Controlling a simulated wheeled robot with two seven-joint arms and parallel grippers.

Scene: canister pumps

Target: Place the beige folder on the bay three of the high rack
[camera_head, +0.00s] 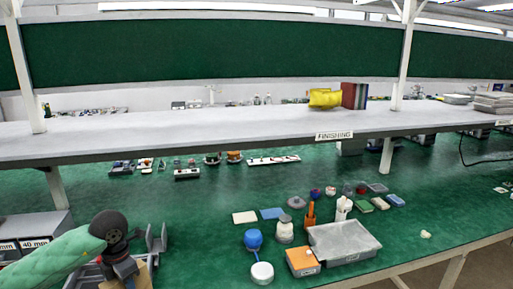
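My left gripper (156,240) is at the lower left, at the end of the green-sleeved arm. Its grey fingers are seen edge-on, and I cannot tell whether they are open or shut. A tan piece (143,277) shows just below it, cut by the bottom edge; whether this is the beige folder is unclear. A flat beige rectangle (244,217) lies on the green bench, to the right of the gripper and apart from it. The high rack shows as a long grey shelf (230,124) above the bench, labelled "FINISHING". No bay numbers are readable. My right gripper is out of view.
A grey translucent bin (343,243), an orange box (302,262), a white round container (262,273) and bottles stand on the bench. Grey labelled boxes (35,228) are at the left. A yellow item (325,98) and dark red binders (354,95) stand on the shelf. The shelf's left part is clear.

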